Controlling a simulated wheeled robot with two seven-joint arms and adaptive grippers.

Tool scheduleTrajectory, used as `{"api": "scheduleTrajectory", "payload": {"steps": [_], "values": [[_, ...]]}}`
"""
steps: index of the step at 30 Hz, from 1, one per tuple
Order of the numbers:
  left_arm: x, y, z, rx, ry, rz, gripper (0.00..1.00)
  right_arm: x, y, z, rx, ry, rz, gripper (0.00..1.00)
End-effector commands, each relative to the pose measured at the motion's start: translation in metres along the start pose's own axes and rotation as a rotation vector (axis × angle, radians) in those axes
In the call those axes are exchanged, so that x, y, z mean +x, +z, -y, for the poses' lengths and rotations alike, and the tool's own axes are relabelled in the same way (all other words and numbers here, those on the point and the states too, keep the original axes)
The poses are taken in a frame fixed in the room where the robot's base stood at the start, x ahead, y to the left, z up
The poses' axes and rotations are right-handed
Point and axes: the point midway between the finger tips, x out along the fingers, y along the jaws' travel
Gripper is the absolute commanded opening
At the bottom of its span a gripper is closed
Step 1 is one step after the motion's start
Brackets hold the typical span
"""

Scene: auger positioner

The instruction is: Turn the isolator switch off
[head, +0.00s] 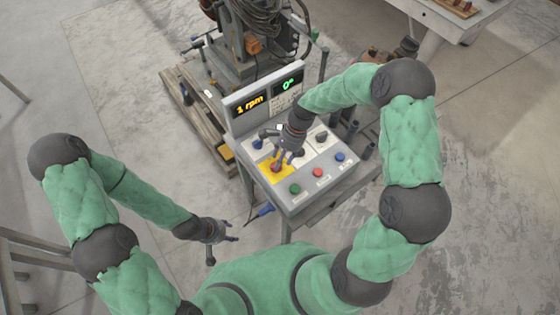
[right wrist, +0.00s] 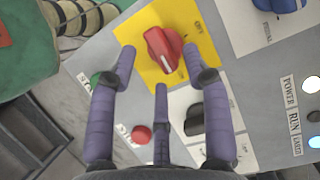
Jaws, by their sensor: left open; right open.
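The isolator switch is a red rotary knob (head: 276,167) on a yellow plate, on the sloped top of a grey control box (head: 300,208). In the right wrist view the red knob (right wrist: 163,47) has a white pointer line, and OFF lettering shows on the plate. My right gripper (head: 284,160) is open just above the plate, its fingers partly covering the knob. In the wrist view its fingers (right wrist: 160,66) spread around the knob; whether they touch it I cannot tell. My left gripper (head: 226,240) is open and empty, left of the box.
The box also carries green (head: 295,188), red (head: 317,172) and blue (head: 340,157) buttons and a black knob (right wrist: 194,119) close to the isolator. A display (head: 262,100) reads 1 rpm and 0°. A machine on a wooden pallet (head: 197,120) stands behind.

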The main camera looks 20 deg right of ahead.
Motion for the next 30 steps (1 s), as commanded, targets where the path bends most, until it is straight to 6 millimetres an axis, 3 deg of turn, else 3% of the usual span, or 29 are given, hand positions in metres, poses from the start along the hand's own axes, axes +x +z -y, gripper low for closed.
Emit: {"api": "scheduleTrajectory", "payload": {"steps": [6,15,20,21,30], "values": [[0.002,0.000,0.001,0.000,0.000,0.000,0.49,0.016,0.000,0.000,0.000,-0.001,0.000,0.49],[0.002,0.000,0.001,0.000,0.000,0.000,0.49,0.017,0.000,0.000,0.000,-0.001,-0.001,0.49],[0.002,0.000,0.001,0.000,0.000,0.000,0.49,0.017,0.000,0.000,0.000,-0.001,-0.001,0.04],[0.002,0.000,0.001,0.000,0.000,0.000,0.49,0.017,0.000,0.000,0.000,-0.001,-0.001,0.00],[0.001,0.000,0.000,0.000,0.000,0.000,0.49,0.017,0.000,0.001,-0.016,0.006,-0.001,0.00]]}}
